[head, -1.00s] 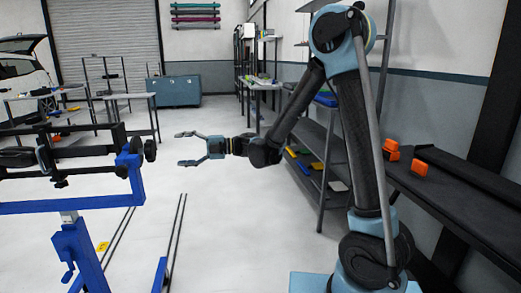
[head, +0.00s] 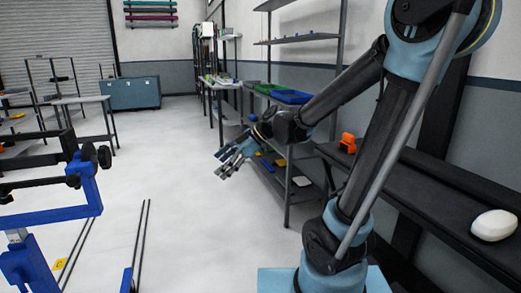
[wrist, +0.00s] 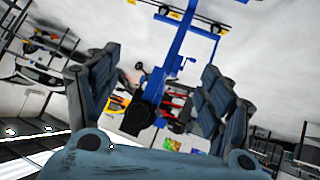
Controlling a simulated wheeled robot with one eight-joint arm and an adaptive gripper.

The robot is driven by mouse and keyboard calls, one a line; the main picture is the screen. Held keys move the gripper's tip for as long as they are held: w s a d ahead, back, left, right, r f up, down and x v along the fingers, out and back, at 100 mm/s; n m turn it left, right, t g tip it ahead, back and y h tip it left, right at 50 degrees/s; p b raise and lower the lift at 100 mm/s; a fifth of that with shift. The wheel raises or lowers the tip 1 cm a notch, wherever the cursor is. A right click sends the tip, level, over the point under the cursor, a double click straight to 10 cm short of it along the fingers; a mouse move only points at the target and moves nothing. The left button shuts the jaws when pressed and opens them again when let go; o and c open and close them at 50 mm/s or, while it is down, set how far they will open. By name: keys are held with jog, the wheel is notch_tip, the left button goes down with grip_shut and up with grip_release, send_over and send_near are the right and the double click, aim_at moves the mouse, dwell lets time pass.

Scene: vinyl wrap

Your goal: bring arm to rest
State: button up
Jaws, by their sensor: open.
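My gripper (head: 222,164) is open and empty at the end of my arm. In the head view it hangs in the air in front of the shelf rack, with its fingers pointing down and to the left. In the wrist view the two fingers of my gripper (wrist: 155,85) stand apart, and nothing is between their pads. My arm is bent, with its upper links rising at the right side of the head view.
A metal shelf rack (head: 287,170) with blue bins (head: 290,96) stands close behind my gripper. A dark bench (head: 440,203) on the right holds an orange item (head: 347,143) and a white item (head: 495,225). A blue stand (head: 85,190) is at left; floor between is clear.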

jog(key=s+d+f+m+t+h, duration=0.1)
jog(key=s+d+f+m+h, duration=0.1)
jog(key=d+m, duration=0.3)
jog(key=s+d+f+m+t+h, duration=0.1)
jog(key=s+d+f+m+h, duration=0.2)
jog(key=d, duration=0.9)
jog(key=shift+d+f+m, duration=0.25)
jog(key=shift+f+m, duration=0.25)
jog(key=shift+m, duration=0.6)
jog(key=s+d+f+m+h, duration=0.1)
jog(key=s+d+f+m, duration=0.1)
jog(key=d, duration=0.3)
jog(key=s+d+f+m+h, duration=0.2)
jog(key=s+d+m, duration=0.1)
jog(key=d+m, duration=0.2)
jog(key=s+d+f+m+h, duration=0.2)
jog(key=s+d+m, duration=0.1)
jog(key=d, duration=0.1)
jog(key=shift+d, duration=0.4)
jog(key=shift+c, duration=0.4)
